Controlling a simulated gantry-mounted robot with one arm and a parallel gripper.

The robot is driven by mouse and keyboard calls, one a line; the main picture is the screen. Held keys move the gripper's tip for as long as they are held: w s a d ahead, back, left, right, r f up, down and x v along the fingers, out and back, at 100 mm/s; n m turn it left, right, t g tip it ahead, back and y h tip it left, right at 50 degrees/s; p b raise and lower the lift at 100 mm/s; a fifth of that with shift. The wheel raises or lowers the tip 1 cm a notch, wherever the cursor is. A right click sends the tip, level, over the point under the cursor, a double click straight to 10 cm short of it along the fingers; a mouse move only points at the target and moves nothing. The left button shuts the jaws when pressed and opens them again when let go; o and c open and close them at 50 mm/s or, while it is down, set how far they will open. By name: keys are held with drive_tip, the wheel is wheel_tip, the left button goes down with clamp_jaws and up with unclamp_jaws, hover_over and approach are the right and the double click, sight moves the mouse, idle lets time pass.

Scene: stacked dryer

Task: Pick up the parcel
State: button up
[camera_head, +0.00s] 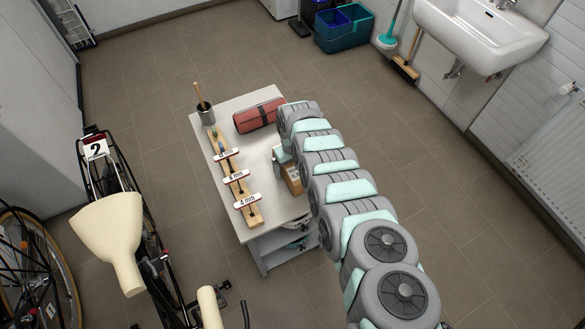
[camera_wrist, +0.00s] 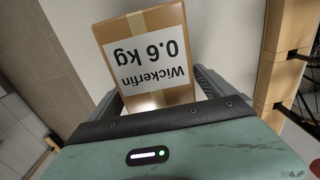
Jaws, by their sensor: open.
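The parcel is a brown cardboard box with a white label reading "Wickerfin 0.6 kg". In the wrist view the parcel (camera_wrist: 148,22) stands straight ahead of my gripper (camera_wrist: 160,98), with its lower end between the two dark fingers. In the head view the parcel (camera_head: 294,181) sits on the small white table (camera_head: 262,98), mostly hidden behind my arm. My gripper (camera_head: 281,160) is beside it, largely covered by the arm. The fingers are open, one at each side of the box; whether they touch it I cannot tell.
A wooden rack (camera_head: 256,217) with labelled holders lies along the table's left side. A dark cup (camera_head: 205,113) with a stick and a red roll-shaped case (camera_head: 259,115) stand at the back. A bicycle (camera_head: 110,180) is left of the table.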

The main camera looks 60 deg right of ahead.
clamp_jaws()
idle(1.0)
